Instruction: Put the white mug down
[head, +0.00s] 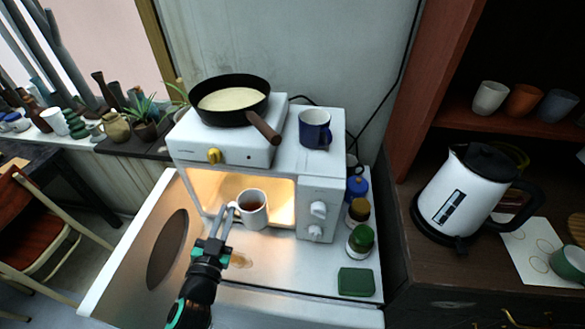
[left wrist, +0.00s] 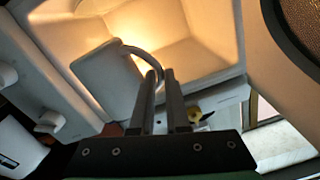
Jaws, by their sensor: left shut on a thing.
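The white mug (head: 252,210) with dark brown liquid in it is upright in the head view, at the open front of the lit white oven (head: 313,187). My left gripper (head: 229,212) is shut on the mug's handle, on the mug's left side. In the left wrist view the mug (left wrist: 106,80) shows against the glowing oven interior, and the fingers of my left gripper (left wrist: 160,88) close on its curved handle. I cannot tell whether the mug's base touches the surface below. My right gripper is not in view.
A pan (head: 231,99) with a wooden handle sits on the hot plate (head: 222,143) above the oven, beside a blue mug (head: 315,128). Several jars (head: 361,238) and a green box (head: 356,281) stand to the right. The white counter (head: 290,285) in front is mostly clear.

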